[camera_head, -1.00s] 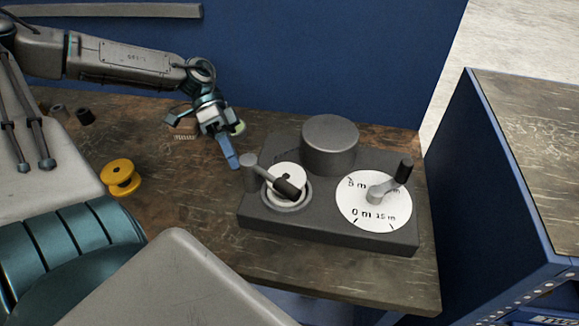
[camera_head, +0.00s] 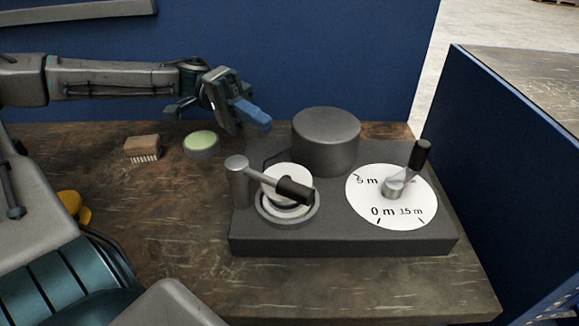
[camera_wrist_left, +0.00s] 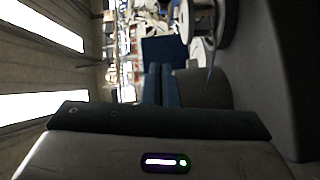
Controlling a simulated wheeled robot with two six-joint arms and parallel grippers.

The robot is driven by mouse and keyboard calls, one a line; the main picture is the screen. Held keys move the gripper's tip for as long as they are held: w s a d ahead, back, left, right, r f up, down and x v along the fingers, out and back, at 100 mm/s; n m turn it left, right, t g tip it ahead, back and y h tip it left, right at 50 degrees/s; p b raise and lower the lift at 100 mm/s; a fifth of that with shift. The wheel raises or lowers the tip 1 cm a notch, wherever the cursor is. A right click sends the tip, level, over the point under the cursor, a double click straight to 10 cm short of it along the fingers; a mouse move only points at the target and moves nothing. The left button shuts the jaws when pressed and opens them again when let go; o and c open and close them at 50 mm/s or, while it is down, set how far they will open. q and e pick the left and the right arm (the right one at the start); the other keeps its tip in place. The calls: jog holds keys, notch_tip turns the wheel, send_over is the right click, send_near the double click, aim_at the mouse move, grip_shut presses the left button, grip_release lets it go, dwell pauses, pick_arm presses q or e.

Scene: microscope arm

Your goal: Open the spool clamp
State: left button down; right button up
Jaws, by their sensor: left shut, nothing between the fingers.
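The spool clamp (camera_head: 262,181) is a grey lever on a short post, with a black handle that lies across a white spool (camera_head: 287,211) in a round seat. The seat is on the left part of a dark grey device (camera_head: 340,246). My left gripper (camera_head: 262,122) is shut and empty, in the air behind the clamp and left of the large grey cylinder, apart from the lever. Its blue fingers (camera_wrist_left: 162,84) lie together in the left wrist view. My right gripper is not in view.
The device also bears a grey cylinder (camera_head: 326,140) and a white dial (camera_head: 390,212) with a black-handled crank (camera_head: 408,172). A brush (camera_head: 142,148), a round green-topped tin (camera_head: 202,145) and a yellow spool (camera_head: 74,208) are on the wooden table (camera_head: 165,225) to the left.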

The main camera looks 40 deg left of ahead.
aim_at(295, 174)
pick_arm(q)
jog(key=shift+d, duration=0.1)
